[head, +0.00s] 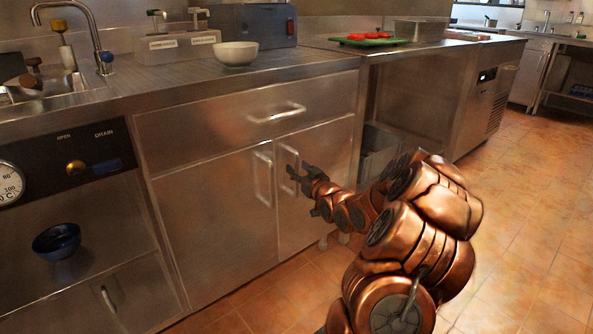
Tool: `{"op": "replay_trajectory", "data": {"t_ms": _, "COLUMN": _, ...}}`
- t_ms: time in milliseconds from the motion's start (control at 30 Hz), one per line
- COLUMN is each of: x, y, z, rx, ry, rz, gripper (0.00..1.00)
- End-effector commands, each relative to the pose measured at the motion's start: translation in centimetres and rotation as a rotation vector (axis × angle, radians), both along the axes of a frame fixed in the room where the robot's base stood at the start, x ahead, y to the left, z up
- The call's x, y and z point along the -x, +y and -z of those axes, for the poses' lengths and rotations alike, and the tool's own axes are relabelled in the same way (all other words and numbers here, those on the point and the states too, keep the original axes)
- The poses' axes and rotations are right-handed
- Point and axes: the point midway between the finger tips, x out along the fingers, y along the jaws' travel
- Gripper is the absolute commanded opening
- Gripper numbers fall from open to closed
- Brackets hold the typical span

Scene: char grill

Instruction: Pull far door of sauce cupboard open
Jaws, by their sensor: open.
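The sauce cupboard is a steel unit with a drawer (220,112) above two doors. Its far door (328,150), on the right, looks closed and has a vertical bar handle (282,160). The near door (205,215), on the left, is closed, with its own vertical bar handle (262,180). My gripper (292,173) is open, with its fingers at the far door's handle. The fingers overlap the handle in this view, and I cannot tell whether they touch it or stand around it. The lower part of that handle is partly hidden.
The counter (200,85) above holds a white bowl (236,53) and sauce dispensers (180,42). A grey bin (377,150) stands under the counter to the right. The tiled floor (530,190) at right is clear.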

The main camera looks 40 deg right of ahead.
Motion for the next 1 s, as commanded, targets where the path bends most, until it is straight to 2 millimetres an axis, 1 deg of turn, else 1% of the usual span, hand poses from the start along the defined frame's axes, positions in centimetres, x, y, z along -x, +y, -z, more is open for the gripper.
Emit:
{"op": "replay_trajectory", "data": {"t_ms": 100, "x": -0.9, "y": 0.0, "z": 0.1, "rx": -0.001, "ry": -0.001, "rz": -0.002, "gripper": 0.43}}
{"op": "replay_trajectory", "data": {"t_ms": 200, "x": -1.3, "y": -0.2, "z": 0.0, "rx": -0.002, "ry": -0.001, "rz": -0.001, "gripper": 0.43}}
{"op": "replay_trajectory", "data": {"t_ms": 567, "x": -1.5, "y": -0.2, "z": 0.0, "rx": -0.002, "ry": 0.0, "rz": 0.0, "gripper": 0.42}}
{"op": "replay_trajectory", "data": {"t_ms": 900, "x": -1.5, "y": -0.2, "z": 0.0, "rx": -0.001, "ry": 0.0, "rz": 0.0, "gripper": 0.07}}
{"op": "replay_trajectory", "data": {"t_ms": 967, "x": -1.5, "y": -0.3, "z": 0.0, "rx": -0.001, "ry": 0.0, "rz": 0.0, "gripper": 0.01}}
{"op": "replay_trajectory", "data": {"t_ms": 1000, "x": -1.5, "y": -0.3, "z": 0.0, "rx": -0.001, "ry": 0.0, "rz": 0.0, "gripper": 0.0}}
